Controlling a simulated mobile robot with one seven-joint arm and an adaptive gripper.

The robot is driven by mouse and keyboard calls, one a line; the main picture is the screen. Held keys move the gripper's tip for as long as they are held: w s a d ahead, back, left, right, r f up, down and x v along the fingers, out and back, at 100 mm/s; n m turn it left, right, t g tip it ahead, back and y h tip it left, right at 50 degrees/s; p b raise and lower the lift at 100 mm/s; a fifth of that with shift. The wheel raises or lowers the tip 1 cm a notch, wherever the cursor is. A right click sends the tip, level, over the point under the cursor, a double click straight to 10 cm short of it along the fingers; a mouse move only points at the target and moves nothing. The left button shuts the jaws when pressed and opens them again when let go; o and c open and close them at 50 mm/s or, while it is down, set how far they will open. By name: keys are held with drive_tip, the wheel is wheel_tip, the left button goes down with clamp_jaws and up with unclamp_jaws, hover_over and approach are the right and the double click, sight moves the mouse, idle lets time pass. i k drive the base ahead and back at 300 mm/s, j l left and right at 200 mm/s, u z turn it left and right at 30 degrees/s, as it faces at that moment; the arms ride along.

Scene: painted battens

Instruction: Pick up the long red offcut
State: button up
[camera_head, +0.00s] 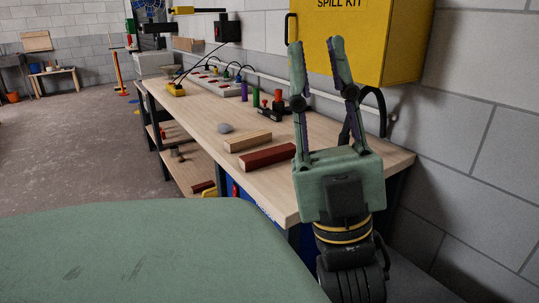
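A long red offcut (267,158) lies flat on the wooden workbench (205,118), near its front edge. Its right end meets the outline of my gripper in the picture, so that end may be partly hidden. A shorter pale wood block (248,142) lies just behind it, roughly parallel. My gripper (316,44) is to the right of the offcut, pointing up, with its two fingers spread apart and nothing between them. It does not appear to touch the offcut.
A grey rounded lump (225,128) lies beyond the pale block. A purple cylinder (244,92) and a dark tool with an orange part (272,108) stand towards the wall. A yellow spill kit cabinet (390,40) hangs behind my gripper. The bench's near right corner is bare.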

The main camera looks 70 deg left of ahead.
sight(268, 157)
drive_tip(key=u, duration=1.95)
drive_tip(key=i+j+z, duration=0.1)
drive_tip(key=j+z, duration=0.35)
drive_tip(key=j, duration=0.65)
drive_tip(key=k+j+z, duration=0.1)
drive_tip(key=j+z, duration=0.4)
drive_tip(key=j, duration=0.6)
